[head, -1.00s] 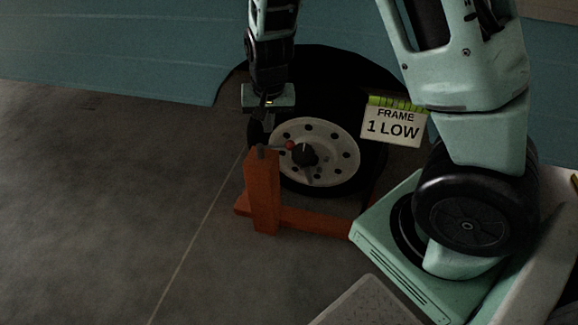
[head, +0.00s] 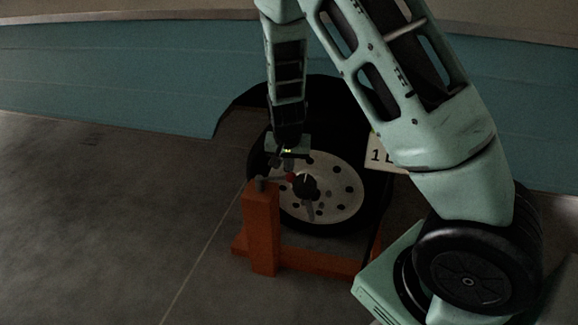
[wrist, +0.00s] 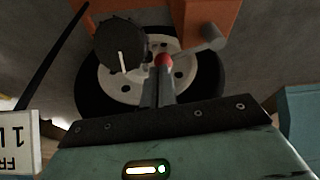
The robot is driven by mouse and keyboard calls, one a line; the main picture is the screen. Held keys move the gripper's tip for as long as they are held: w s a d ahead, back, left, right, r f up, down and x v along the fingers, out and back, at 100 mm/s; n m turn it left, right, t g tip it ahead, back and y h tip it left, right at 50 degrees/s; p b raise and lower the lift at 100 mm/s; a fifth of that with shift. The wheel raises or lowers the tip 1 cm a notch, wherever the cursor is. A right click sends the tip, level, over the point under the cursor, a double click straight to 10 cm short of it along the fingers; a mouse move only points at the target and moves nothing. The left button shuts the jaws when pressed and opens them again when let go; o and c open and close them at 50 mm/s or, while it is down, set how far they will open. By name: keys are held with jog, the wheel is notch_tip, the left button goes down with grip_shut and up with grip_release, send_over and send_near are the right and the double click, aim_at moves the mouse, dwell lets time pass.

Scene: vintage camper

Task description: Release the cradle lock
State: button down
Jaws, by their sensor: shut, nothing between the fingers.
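An orange cradle (head: 262,235) stands on the floor in front of a wheel (head: 335,190) with a pale, perforated disc. A short grey lever with a red ball end (head: 291,177) sits at the top of the cradle's post. The red ball (wrist: 164,60) also shows in the wrist view, right at my fingertips. My gripper (head: 286,164) points down just above the ball. Its fingers (wrist: 158,88) are shut with nothing between them; I cannot tell whether they touch the ball.
A black round knob with a white line (wrist: 121,45) is close beside the fingers; it sits at the wheel's centre (head: 305,187). A white sign (head: 382,152) is partly hidden behind my arm. The teal camper side (head: 120,90) is behind. The floor at left is clear.

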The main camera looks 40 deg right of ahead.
aim_at(290, 177)
jog(key=b+x, duration=0.2)
jog(key=x, duration=0.4)
jog(key=shift+w+f, duration=0.15)
jog(key=shift+f, duration=0.15)
jog(key=shift+d, duration=0.1)
